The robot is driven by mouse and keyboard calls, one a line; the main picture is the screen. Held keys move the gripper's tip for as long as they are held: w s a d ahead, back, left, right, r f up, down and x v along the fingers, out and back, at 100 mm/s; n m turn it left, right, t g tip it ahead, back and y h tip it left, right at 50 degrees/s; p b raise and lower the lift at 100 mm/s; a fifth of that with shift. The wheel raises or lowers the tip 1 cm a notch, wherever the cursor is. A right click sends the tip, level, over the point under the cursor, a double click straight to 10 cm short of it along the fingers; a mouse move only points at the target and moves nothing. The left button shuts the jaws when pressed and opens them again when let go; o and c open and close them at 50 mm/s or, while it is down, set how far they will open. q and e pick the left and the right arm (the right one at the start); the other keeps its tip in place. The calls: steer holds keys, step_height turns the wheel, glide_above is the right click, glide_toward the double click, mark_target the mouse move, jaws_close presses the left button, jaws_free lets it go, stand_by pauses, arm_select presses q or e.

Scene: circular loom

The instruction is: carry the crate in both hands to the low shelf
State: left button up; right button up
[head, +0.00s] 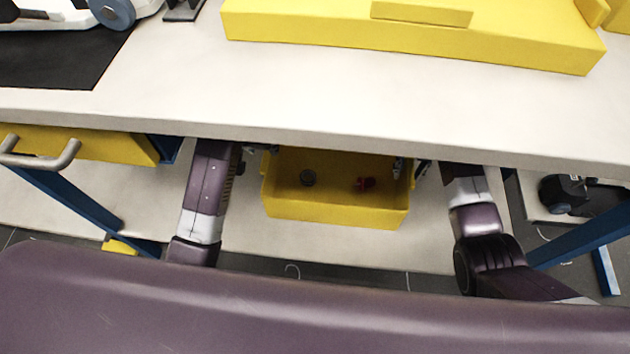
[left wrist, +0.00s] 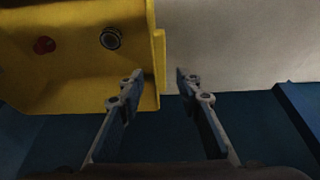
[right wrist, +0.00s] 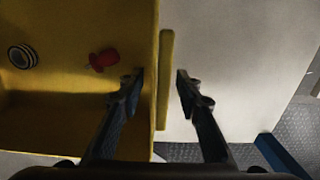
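The yellow crate (head: 335,212) is under the overhanging tabletop, over the pale low shelf (head: 245,237). I cannot tell whether its base touches the shelf. A dark round part (head: 308,178) and a small red part (head: 366,184) lie inside it. My left gripper (left wrist: 157,80) is open, its fingers apart on either side of the crate's side-wall lip (left wrist: 159,60). My right gripper (right wrist: 160,78) is open, its fingers apart around the opposite side lip (right wrist: 165,75). Neither gripper's fingers close on the lip. In the head view the tabletop partly hides both grippers.
The white tabletop (head: 300,110) overhangs the crate, carrying a yellow block (head: 400,35) and a black mat (head: 60,60). Blue table legs (head: 75,205) stand at both sides. A yellow drawer (head: 95,144) is at left. Bare shelf shows around the crate.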

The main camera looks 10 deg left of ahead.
steer(key=shift+r, duration=0.2)
steer(key=r, duration=1)
steer(key=shift+w+r, duration=0.3)
steer(key=shift+r, duration=0.1)
arm_select(q)
steer(key=shift+v, duration=2.65)
arm_select(e)
steer(key=shift+s+r, duration=0.25)
steer(key=shift+r, duration=0.15)
